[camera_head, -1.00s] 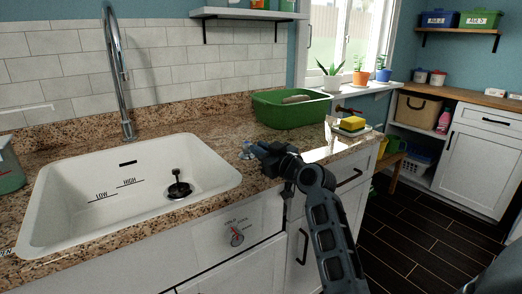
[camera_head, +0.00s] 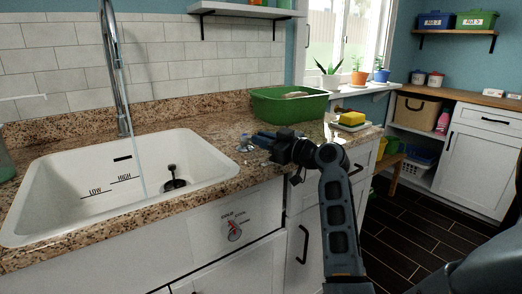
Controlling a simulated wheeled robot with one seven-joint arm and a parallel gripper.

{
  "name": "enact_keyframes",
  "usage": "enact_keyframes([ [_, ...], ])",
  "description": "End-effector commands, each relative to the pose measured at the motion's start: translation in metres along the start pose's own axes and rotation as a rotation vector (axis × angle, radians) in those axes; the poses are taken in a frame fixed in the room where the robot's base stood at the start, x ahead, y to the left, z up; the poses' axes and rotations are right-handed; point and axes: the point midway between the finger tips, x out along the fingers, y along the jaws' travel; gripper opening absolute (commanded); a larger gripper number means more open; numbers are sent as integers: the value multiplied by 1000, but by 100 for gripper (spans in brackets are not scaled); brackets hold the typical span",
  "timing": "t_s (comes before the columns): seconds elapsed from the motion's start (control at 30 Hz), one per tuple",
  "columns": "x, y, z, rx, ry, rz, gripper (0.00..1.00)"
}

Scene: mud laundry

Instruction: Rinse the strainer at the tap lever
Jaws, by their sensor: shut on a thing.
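The black strainer (camera_head: 173,182) with its upright knob sits low in the right part of the white sink (camera_head: 215,175). A thin stream of water runs from the tall chrome tap (camera_head: 108,60) into the sink, left of the strainer. The small chrome tap lever (camera_head: 246,144) stands on the counter right of the sink. My gripper (camera_head: 256,140) is at the lever, its fingers pointing left and shut on it. The fingers partly hide the grip, which is small in the picture.
A green tub (camera_head: 289,105) stands on the counter behind my gripper. A yellow sponge (camera_head: 352,118) lies farther right. Dark floor (camera_head: 425,215) is open at right.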

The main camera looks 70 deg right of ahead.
Motion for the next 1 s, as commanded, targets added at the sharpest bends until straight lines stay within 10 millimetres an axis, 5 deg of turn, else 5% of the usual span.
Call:
enact_keyframes([
  [0.4, 0, 1, 2, 0, 2, -28, 0],
  [0.43, 0, 1, 2, 0, 2, -28, 18],
  [0.67, 0, 1, 1, 0, 3, -27, 40],
  [1.0, -6, 2, 1, -1, 4, -25, 42],
])
